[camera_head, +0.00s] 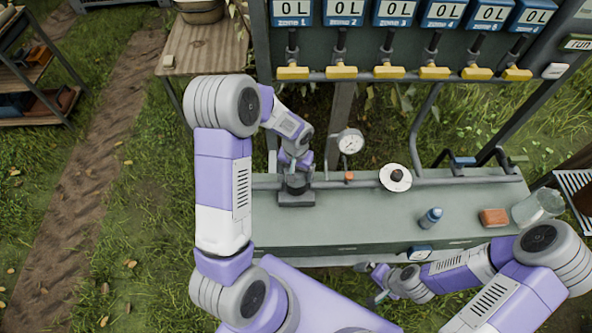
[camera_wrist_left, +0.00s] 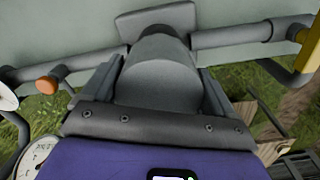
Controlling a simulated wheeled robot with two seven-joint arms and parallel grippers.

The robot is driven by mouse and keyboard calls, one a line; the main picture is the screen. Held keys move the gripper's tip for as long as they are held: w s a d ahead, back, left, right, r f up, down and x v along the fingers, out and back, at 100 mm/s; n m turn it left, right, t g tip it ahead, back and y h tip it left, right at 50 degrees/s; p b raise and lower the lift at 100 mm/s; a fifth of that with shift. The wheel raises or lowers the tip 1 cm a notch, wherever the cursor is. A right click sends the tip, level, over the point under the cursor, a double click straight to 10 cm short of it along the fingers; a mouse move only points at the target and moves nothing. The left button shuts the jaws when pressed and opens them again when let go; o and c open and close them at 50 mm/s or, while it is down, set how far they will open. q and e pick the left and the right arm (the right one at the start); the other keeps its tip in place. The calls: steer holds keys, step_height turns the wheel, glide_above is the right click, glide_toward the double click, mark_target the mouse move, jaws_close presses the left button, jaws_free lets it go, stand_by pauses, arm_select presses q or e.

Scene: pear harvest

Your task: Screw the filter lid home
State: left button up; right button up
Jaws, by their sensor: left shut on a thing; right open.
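My left gripper (camera_head: 294,163) reaches down over the filter (camera_head: 297,187) at the left part of the green bench (camera_head: 375,215). In the left wrist view a broad grey round body, which looks like the filter lid (camera_wrist_left: 158,78), sits between the fingers of my left gripper (camera_wrist_left: 155,88), which are shut on it. Behind it are a dark neck and a grey plate (camera_wrist_left: 160,18). The lid's seat and thread are hidden. My right gripper (camera_head: 369,284) is open and empty, low in front of the bench's front edge.
A pipe (camera_head: 450,181) runs along the bench's back, with an orange knob (camera_head: 349,177) and a gauge (camera_head: 350,141). A white disc (camera_head: 395,178), blue bottle (camera_head: 430,217), orange block (camera_head: 494,217) and clear jar (camera_head: 538,206) stand right. Yellow valve handles (camera_head: 388,72) hang above.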

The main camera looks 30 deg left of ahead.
arm_select(q)
steer(key=m, duration=0.2)
steer(key=m+p, duration=0.1)
steer(key=m, duration=0.1)
steer(key=shift+w+d+r+m, duration=0.1)
steer(key=shift+d+m, duration=0.05)
steer(key=shift+m, duration=0.25)
steer(key=m, duration=0.3)
steer(key=o, duration=0.8)
steer(key=shift+d, duration=0.15)
